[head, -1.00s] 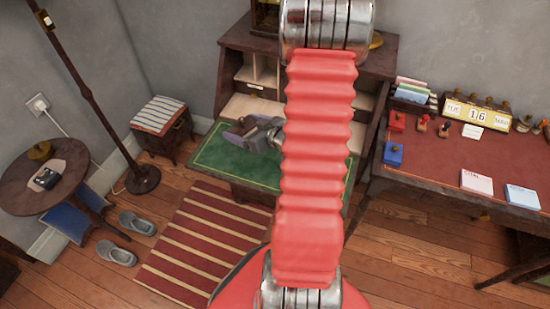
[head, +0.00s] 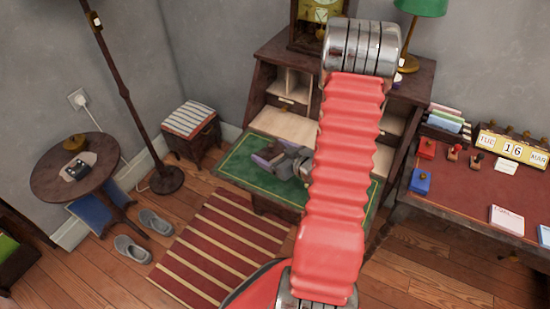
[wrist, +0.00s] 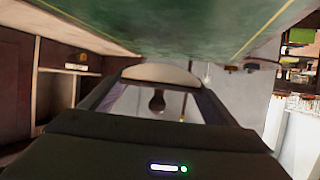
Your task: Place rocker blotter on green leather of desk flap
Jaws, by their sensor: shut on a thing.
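The desk flap is folded down, with green leather (head: 240,173) and a thin gold border line; the leather also spans the top of the wrist view (wrist: 190,25). My gripper (head: 263,159) is just over the leather, left of my red arm sleeve. In the wrist view, my gripper (wrist: 160,80) is shut on the rocker blotter (wrist: 160,73), a cream curved piece with a dark knob. The blotter's curved face is toward the leather and very close to it. I cannot tell whether they touch. In the head view the gripper mostly hides the blotter.
Pigeonholes (head: 292,84) stand behind the flap. A red-topped table (head: 470,190) with a date calendar (head: 512,148) and stamps is at right. A round table (head: 50,178), slippers (head: 132,250) and a striped rug (head: 222,245) are at left. The visible leather around the gripper looks clear.

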